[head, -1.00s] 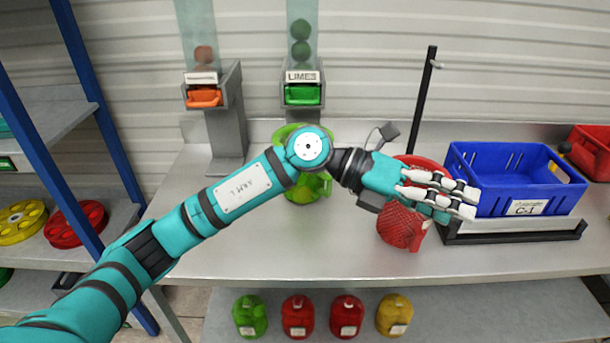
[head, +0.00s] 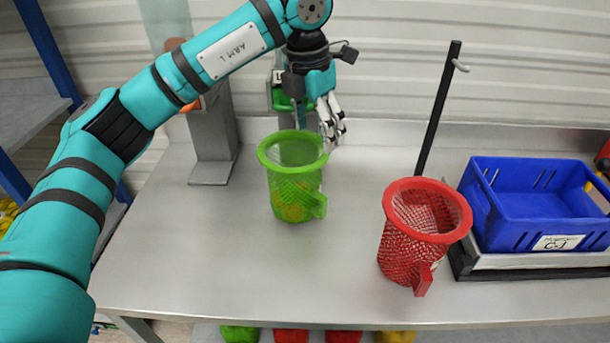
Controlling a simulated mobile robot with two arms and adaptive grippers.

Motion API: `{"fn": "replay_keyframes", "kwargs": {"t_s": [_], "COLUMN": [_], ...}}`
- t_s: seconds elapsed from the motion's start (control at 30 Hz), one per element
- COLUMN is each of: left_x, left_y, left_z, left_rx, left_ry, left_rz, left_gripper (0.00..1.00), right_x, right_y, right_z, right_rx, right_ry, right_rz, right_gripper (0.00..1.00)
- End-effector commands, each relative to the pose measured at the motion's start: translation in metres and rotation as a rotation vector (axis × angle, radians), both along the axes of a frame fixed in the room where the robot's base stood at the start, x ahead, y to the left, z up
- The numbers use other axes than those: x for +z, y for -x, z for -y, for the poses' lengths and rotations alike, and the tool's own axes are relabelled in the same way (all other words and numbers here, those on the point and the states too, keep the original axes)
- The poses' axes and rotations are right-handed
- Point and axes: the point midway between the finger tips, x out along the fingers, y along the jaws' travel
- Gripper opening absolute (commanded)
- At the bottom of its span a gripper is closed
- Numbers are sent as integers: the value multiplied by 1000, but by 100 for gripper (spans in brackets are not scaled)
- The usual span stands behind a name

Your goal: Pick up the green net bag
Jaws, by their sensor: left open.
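The green net bag (head: 294,187) stands upright on the metal bench, with a green rim ring at its top and a green tab low on its right side. Something yellowish shows through the mesh near its bottom. My left gripper (head: 333,128) points down just above and behind the right side of the green rim. It is open, empty and apart from the bag as far as I can see. My right gripper is not in view.
A red net bag (head: 408,250) stands to the right on the bench (head: 230,250). A black post (head: 437,110) with a hook stands behind it. A blue crate (head: 535,205) sits on a scale at the right. Dispensers stand at the back left. The bench front is clear.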

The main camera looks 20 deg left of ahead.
Motion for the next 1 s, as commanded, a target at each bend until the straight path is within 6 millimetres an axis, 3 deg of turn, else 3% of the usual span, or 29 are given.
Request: {"fn": "replay_keyframes", "kwargs": {"t_s": [0.13, 0.33, 0.47, 0.6, 0.8, 1.0], "left_x": [-13, -54, -82, -105, -120, -142], "left_y": [-2, -6, -10, -13, -15, -23], "left_z": [-1, 3, 5, 7, 7, 5], "left_rx": [2, 2, 3, 2, 1, 3], "left_ry": [-5, -5, -3, -4, -3, -3], "left_rz": [-4, -5, -5, -4, -1, -4], "left_gripper": [67, 67, 67, 67, 67, 67], "right_x": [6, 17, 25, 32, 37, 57], "right_y": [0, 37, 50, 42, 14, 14], "right_z": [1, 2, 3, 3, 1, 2], "right_rx": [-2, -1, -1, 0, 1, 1], "right_ry": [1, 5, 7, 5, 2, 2], "right_rz": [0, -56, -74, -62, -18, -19], "right_gripper": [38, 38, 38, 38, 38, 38]}}
